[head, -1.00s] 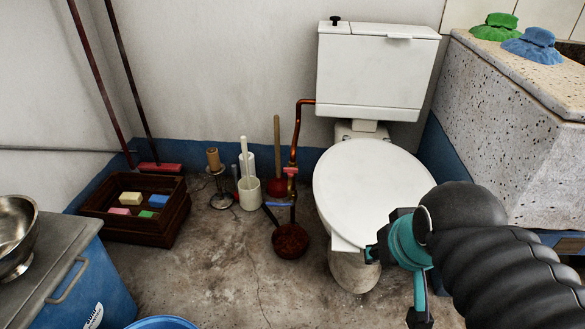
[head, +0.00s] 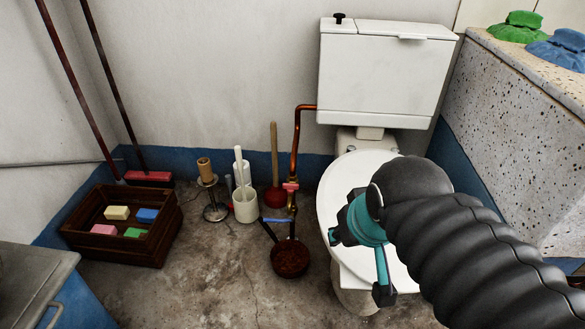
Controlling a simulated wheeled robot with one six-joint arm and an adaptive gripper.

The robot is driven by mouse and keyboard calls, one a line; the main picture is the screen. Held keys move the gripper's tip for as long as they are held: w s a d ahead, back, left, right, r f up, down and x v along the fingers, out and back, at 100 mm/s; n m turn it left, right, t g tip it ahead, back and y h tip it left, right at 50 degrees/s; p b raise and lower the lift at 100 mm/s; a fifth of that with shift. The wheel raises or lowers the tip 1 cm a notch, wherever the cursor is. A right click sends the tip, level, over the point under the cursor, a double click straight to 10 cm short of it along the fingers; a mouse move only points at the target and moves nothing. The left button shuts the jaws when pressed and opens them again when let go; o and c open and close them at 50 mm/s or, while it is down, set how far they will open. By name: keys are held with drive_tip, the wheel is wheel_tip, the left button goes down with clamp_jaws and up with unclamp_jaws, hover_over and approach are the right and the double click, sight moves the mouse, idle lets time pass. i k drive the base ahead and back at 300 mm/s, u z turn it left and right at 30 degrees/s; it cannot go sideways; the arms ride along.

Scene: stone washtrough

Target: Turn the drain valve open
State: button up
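A copper pipe (head: 296,140) runs from the toilet cistern down the wall. It carries a small red handle (head: 290,187) and, lower down, a blue lever (head: 277,220) lying roughly across it. I cannot tell for sure which of the two is the drain valve. A round brown pan (head: 290,258) stands on the floor below them. My teal and black gripper (head: 360,264) is over the front of the toilet, to the right of the pipe and handles. Its two fingers are apart, and nothing shows between them. It touches neither handle.
The white toilet (head: 358,170) stands close to the right of the pipe. A plunger (head: 275,165), a white brush holder (head: 245,205) and a roll stand (head: 212,190) are to the left. A wooden crate (head: 120,255) is further left. Floor in front is clear.

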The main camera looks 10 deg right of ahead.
sight(291, 188)
drive_tip(key=z, duration=0.05)
drive_tip(key=k, duration=0.9)
drive_tip(key=u, duration=0.4)
drive_tip(key=i, duration=1.25)
drive_tip(key=z, duration=0.45)
